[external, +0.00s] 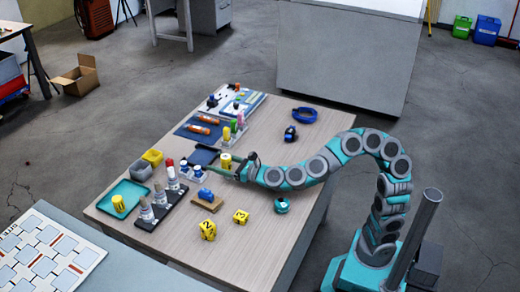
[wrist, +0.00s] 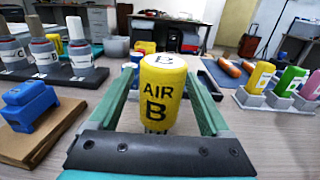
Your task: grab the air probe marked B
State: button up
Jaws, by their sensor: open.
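The air probe marked B (wrist: 162,88) is a yellow cylinder with "AIR B" in black on its side and a B on its white top. It stands upright between the two green fingers of my gripper (wrist: 160,80) in the wrist view. The fingers are open, one on each side, with a gap visible at least on the right. In the external view the probe (external: 225,158) is at the tip of my gripper (external: 222,169), near the table's middle. Its lower end is partly hidden by the gripper in the wrist view.
A dark rack (external: 150,222) with several bottles stands left. A blue piece on a brown block (external: 207,204) and yellow numbered cubes (external: 208,230) are nearer the front. A teal tray (external: 108,207) holds another yellow cylinder. Coloured bottles (wrist: 282,84) stand right in the wrist view.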

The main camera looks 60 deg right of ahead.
jog(key=shift+w, duration=0.35)
grip_shut()
dwell(0.5)
